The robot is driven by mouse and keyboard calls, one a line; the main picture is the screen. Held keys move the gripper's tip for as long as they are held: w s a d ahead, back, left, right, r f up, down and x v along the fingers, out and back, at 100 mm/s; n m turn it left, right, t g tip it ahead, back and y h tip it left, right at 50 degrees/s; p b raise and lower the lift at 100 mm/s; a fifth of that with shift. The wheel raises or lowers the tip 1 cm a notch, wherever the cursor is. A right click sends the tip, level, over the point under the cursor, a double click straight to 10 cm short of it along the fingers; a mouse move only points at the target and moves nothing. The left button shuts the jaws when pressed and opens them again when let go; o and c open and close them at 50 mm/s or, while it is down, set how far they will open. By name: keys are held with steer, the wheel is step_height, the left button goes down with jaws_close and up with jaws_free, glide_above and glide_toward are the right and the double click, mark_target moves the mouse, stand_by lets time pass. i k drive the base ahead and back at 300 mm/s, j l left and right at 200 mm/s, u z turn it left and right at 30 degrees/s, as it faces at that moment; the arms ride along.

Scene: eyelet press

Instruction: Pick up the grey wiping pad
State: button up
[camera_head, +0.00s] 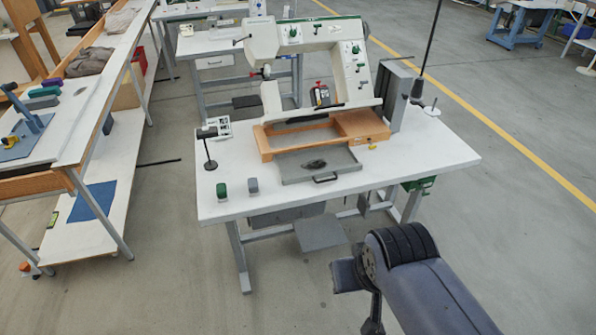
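A small grey block (253,186), which looks like the grey wiping pad, stands on the white table (430,160) near its front left edge. A similar green block (221,190) stands just left of it, with a small gap between them. My gripper (358,292) is at the lower right, in front of the table and well apart from the grey block. My wrist partly hides it, so I cannot tell if it is open or shut. No object shows in it.
A long side bench (100,90) is at left. Floor is clear in front.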

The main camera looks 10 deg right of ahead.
mark_target(252, 184)
steer(key=i+u, duration=0.3)
steer(key=i, duration=0.2)
steer(key=i+l+u, duration=0.3)
steer(key=i, duration=0.15)
steer(key=i+l+u, duration=0.3)
steer(key=i, duration=0.2)
steer(key=j, duration=0.1)
